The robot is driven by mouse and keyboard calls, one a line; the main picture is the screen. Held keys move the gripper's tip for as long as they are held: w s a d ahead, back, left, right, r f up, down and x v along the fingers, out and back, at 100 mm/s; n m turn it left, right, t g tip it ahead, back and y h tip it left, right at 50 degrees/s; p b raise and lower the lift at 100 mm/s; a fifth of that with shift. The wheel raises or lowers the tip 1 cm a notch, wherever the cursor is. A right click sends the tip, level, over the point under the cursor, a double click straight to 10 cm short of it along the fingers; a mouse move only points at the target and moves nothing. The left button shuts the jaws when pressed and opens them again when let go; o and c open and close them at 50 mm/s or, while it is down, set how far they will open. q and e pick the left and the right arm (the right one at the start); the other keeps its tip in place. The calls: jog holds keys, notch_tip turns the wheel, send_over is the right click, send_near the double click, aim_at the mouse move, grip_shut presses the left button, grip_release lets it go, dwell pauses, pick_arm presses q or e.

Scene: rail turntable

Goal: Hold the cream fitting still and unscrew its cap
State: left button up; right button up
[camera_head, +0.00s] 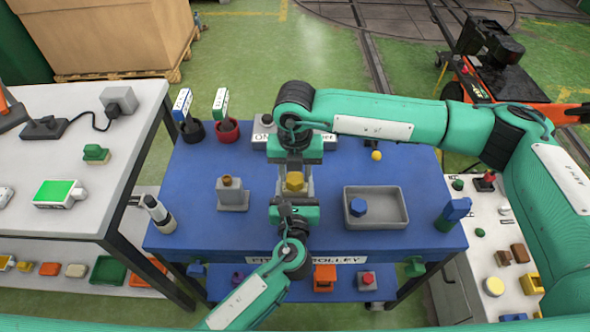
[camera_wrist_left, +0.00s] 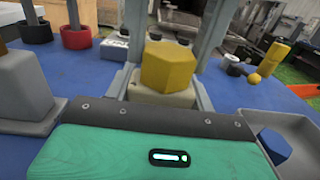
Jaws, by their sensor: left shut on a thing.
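The cream fitting (camera_wrist_left: 165,94) stands upright mid-table with a yellow six-sided cap (camera_head: 294,181) on top. The cap shows large in the left wrist view (camera_wrist_left: 168,68). My left gripper (camera_head: 293,198) reaches in from the near side and is shut on the cream fitting below the cap, one finger on each side. My right gripper (camera_head: 295,177) points down from above, its fingers on either side of the cap. Narrow gaps seem to show between those fingers and the cap, so it looks open. The fitting's lower part is mostly hidden in the head view.
A grey tray (camera_head: 398,220) holding a blue six-sided piece (camera_head: 357,207) lies to the right. A grey block with a brown top (camera_head: 232,194) stands to the left. Red (camera_head: 227,130) and black (camera_head: 193,131) cups stand at the back left.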

jog(key=c, duration=0.5)
jog(key=n, duration=0.6)
jog(key=shift+a, duration=0.15)
jog(key=shift+n, duration=0.3)
jog(key=n, duration=0.3)
jog(key=shift+s+a, duration=0.1)
jog(key=shift+s, duration=0.05)
jog(key=shift+n, duration=1.2)
jog(key=shift+n, duration=1)
jog(key=n, duration=0.4)
jog(key=shift+s, duration=0.2)
